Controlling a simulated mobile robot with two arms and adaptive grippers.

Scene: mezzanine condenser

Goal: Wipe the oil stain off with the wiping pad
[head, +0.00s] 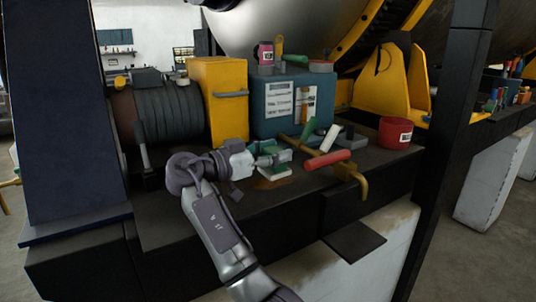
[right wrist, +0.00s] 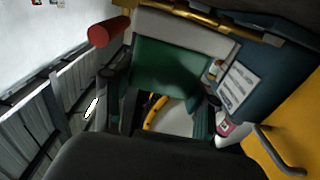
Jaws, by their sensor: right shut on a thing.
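The wiping pad (head: 276,173) has a white base and a green upper part. It sits low over the dark bench top, and I cannot tell if it touches. My right gripper (head: 272,159) is shut on its green part. In the right wrist view the green block (right wrist: 165,65) fills the space between the fingers, with the pale base (right wrist: 185,32) beyond it. The oil stain (head: 268,184) is a brown patch on the bench, showing just in front and left of the pad. The pad may hide some of it. My left gripper is not in view.
A clamp with a red handle (head: 327,160) lies right of the pad, overhanging the bench edge. Behind stand a blue-green box (head: 270,118) and a yellow case (head: 226,115). A red tub (head: 395,132) stands at right. The bench front left of the stain is clear.

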